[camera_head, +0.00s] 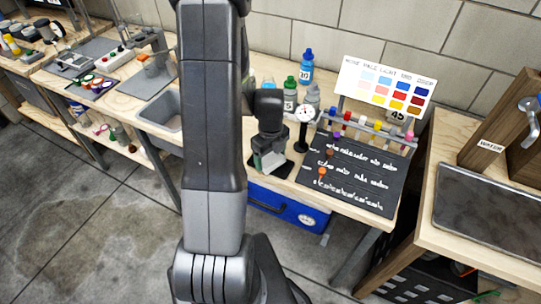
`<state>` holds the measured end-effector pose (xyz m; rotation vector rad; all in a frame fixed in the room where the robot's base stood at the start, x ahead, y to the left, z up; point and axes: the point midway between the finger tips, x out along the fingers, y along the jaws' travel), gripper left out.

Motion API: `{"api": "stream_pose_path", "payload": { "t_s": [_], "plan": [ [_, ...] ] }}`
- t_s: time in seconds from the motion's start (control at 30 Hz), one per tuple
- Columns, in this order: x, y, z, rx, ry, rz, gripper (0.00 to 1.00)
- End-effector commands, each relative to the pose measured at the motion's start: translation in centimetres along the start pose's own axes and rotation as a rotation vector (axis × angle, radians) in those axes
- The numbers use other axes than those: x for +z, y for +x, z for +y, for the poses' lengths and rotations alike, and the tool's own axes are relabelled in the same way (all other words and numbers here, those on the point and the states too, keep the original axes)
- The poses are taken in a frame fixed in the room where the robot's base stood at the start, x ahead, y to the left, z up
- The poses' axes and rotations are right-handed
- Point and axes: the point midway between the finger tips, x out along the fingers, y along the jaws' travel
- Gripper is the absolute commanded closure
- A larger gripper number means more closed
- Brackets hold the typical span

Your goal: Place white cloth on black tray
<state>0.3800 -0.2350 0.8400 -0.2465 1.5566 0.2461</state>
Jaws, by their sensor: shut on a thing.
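My gripper (269,148) is in the middle of the view, pointing down over the bench just right of my upper arm. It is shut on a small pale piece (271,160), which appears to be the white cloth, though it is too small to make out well. A small flat black thing (254,169), likely the black tray, shows below my gripper near the bench's front edge. I cannot tell whether the cloth touches it. My upper arm hides the bench to the left.
A dial gauge (305,115) stands close to the right of my gripper. Bottles (290,95) stand behind. A black written board (355,172), a rack of coloured vials (365,124) and a colour chart (385,88) are to the right. A blue box (287,207) sits below the bench.

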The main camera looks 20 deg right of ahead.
Motion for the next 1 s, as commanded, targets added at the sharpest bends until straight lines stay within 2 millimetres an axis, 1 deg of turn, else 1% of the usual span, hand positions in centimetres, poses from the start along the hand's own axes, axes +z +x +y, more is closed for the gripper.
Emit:
{"api": "stream_pose_path", "payload": {
  "t_s": [0.13, 0.17, 0.23, 0.27, 0.53, 0.67, 0.77, 1.0],
  "plan": [
    [0.0, 0.5, 0.0, 0.0, 0.0, 0.0, 0.45],
    [0.0, 0.3, 0.0, 0.0, 0.0, 0.0, 0.18],
    [0.0, 0.3, 0.0, 0.0, 0.0, 0.0, 0.04],
    [0.0, 0.3, 0.0, 0.0, 0.0, 0.0, 0.02],
    [0.0, 0.2, 0.0, 0.0, 0.0, 0.0, 0.02],
    [0.0, -0.4, 0.0, -0.001, 0.0, -0.001, 0.02],
    [0.1, -1.5, -0.1, -0.003, 0.0, -0.003, 0.02],
    [0.1, -5.8, -0.1, -0.004, 0.0, -0.004, 0.02]
  ]
}}
